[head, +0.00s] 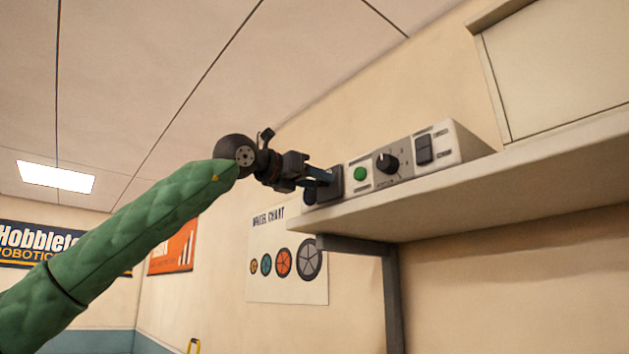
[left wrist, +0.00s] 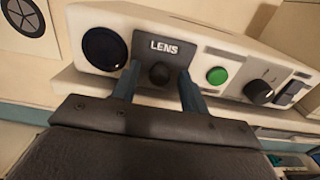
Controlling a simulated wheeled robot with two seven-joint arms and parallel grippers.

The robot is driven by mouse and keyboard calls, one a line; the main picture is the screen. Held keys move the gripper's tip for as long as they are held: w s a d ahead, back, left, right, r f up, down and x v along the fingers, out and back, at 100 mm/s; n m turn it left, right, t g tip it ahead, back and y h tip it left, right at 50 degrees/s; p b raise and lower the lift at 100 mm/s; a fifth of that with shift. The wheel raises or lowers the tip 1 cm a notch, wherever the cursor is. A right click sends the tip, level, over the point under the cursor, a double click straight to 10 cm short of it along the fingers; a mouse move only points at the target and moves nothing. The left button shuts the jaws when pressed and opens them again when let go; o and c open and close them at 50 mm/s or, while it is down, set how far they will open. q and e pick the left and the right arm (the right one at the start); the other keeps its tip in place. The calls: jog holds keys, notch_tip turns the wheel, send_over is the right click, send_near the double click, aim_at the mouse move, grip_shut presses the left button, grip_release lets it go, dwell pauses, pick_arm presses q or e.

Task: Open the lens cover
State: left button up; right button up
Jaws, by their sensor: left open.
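The lens cover (left wrist: 178,50) is a dark plate marked LENS with a round black knob (left wrist: 160,74), on the front of a pale box (head: 440,148). It shows as a dark square in the head view (head: 356,179). A dark round lens (left wrist: 104,48) is in sight just left of the plate and looks uncovered. My left gripper (head: 325,177) is open at the cover. In the left wrist view its fingers (left wrist: 158,88) stand on either side of the knob. I cannot tell whether either touches it. My right gripper is not in view.
The box also bears a green button (head: 360,174), a black dial (head: 387,163) and a dark switch (head: 424,149). It stands on a wall shelf (head: 470,190) with a dark bracket beneath. A wall cabinet (head: 555,65) is at upper right. Open air lies left of the shelf.

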pick_arm(q)
jog(key=shift+s+a+f, duration=0.1)
jog(key=shift+s+a, duration=0.15)
jog(key=shift+a, duration=0.15)
jog(key=b+v, duration=0.2)
jog(key=v, duration=0.4)
jog(key=shift+s+a, duration=0.2)
jog(key=shift+s, duration=0.05)
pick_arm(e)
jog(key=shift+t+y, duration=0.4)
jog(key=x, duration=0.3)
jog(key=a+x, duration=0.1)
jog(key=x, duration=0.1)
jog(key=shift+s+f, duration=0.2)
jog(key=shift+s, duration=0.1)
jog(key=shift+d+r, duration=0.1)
